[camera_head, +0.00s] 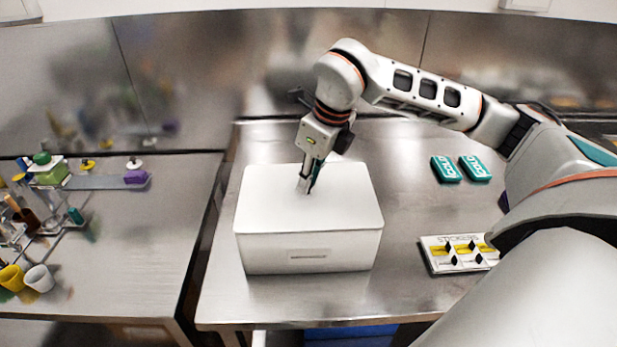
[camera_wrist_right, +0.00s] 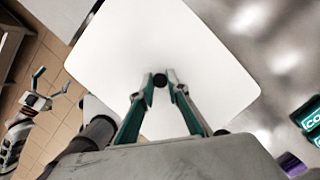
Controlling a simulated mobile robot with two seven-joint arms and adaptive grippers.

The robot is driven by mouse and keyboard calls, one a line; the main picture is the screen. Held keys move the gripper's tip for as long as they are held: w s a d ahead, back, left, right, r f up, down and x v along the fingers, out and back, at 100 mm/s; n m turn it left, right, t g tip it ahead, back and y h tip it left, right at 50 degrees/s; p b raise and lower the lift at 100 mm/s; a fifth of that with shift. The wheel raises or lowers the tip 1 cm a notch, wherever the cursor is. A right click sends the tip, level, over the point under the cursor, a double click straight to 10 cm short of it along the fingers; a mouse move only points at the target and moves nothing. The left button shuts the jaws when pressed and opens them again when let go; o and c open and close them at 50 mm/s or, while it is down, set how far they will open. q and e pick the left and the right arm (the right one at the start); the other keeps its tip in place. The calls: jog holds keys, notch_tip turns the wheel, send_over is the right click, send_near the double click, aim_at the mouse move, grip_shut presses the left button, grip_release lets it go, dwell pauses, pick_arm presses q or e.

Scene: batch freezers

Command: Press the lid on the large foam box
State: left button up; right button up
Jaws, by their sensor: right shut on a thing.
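The large foam box (camera_head: 270,256) is white and stands on the steel table, with a small marked slot on its front wall. Its white lid (camera_head: 350,205) lies over the top, looking level and flush with the rim along the front; the far edge is partly behind my arm. The lid also fills the middle of the right wrist view (camera_wrist_right: 200,60). My right gripper (camera_head: 308,188) points down at the middle of the lid. Its fingers are shut on the small dark lid knob (camera_wrist_right: 160,80). My left gripper (camera_wrist_right: 50,88) shows in the right wrist view, fingers spread and empty, away from the box.
Two teal cold packs (camera_head: 446,169) (camera_head: 475,167) lie at the back right. A sticker sheet (camera_head: 457,254) lies right of the box. A side bench (camera_head: 130,230) on the left, across a gap, holds bottles, cups and tools. Table in front of the box is clear.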

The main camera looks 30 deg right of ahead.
jog(key=o, duration=1)
jog(key=o, duration=0.4)
jog(key=shift+o, duration=0.2)
jog(key=shift+r+p, duration=1.1)
jog(key=shift+r, duration=2.4)
